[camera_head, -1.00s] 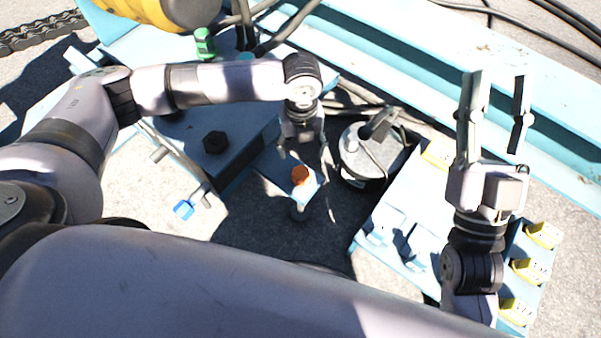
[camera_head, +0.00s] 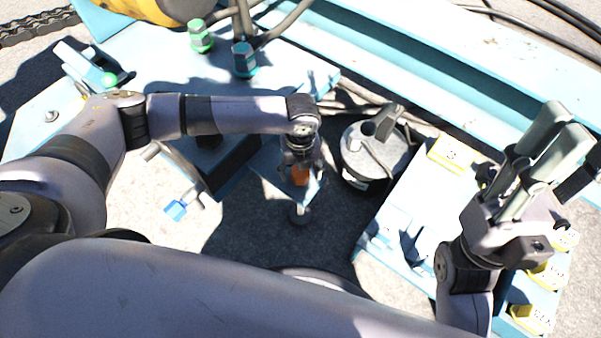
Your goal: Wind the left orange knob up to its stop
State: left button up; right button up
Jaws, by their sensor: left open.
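The orange knob (camera_head: 300,175) stands on a small light-blue bracket plate near the middle of the head view. My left gripper (camera_head: 301,170) points down right over it. Its fingers are open around the knob's top and hide part of it. I cannot tell whether they touch it. My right gripper (camera_head: 550,148) is raised at the right side, away from the knob. Its fingers appear apart and empty. I see only one orange knob.
A grey round canister (camera_head: 372,158) stands just right of the knob. A light-blue panel with yellow labelled blocks (camera_head: 452,153) lies further right. Green (camera_head: 201,38) and teal (camera_head: 243,60) fittings stand behind my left arm.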

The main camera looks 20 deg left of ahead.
pick_arm(q)
jog(key=shift+f, duration=0.2)
jog(key=c, duration=1.1)
